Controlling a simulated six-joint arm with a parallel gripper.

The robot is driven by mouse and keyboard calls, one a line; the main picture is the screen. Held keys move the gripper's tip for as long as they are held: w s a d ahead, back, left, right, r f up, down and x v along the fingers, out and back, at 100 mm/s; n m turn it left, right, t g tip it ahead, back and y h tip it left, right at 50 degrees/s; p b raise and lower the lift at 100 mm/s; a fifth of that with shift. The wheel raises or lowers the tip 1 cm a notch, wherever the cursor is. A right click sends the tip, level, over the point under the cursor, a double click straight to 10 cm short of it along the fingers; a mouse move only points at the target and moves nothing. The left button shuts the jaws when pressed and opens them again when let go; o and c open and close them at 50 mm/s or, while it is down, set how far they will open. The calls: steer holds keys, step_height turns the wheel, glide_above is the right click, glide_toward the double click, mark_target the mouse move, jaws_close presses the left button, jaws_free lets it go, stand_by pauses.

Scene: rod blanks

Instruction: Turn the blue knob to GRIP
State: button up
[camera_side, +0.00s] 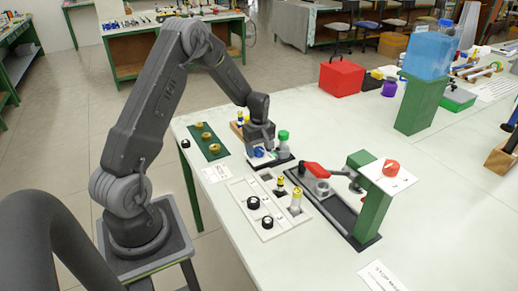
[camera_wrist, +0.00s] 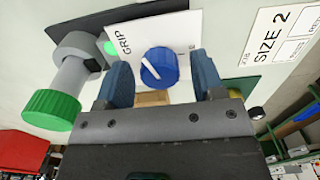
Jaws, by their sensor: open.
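The blue knob (camera_wrist: 158,67) sits on a white plate (camera_wrist: 178,32) and has a white pointer line. In the wrist view the line points to the picture's upper left, on the side of the printed word GRIP (camera_wrist: 125,46); I cannot tell whether it lines up exactly. A small green light (camera_wrist: 109,48) shows beside the word. My gripper (camera_wrist: 159,72) is open, with one blue finger on each side of the knob; contact is not clear. In the side view my gripper (camera_side: 262,153) is low over the plate, and the knob (camera_side: 259,152) is partly hidden.
A green-capped post (camera_wrist: 55,105) stands close beside the plate. A green board with brass rings (camera_side: 206,137) lies left.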

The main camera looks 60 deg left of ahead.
mark_target(260, 149)
step_height(260, 149, up, 14)
stand_by(0.6)
steer(key=shift+f, duration=0.1)
steer(key=s+d+r+m+t, duration=0.1)
steer(key=s+d+r+m, duration=0.4)
steer(key=d, duration=0.3)
steer(key=s+d+r+m+t, duration=0.2)
steer(key=s+d+r+m, duration=0.15)
steer(key=d+r, duration=0.35)
steer(key=s+d+m+t, duration=0.2)
steer(key=s+d+m, duration=0.7)
steer(key=s, duration=0.3)
steer(key=shift+d+f+t, duration=0.15)
steer(key=shift+d+t, duration=0.15)
steer(key=shift+d, duration=0.15)
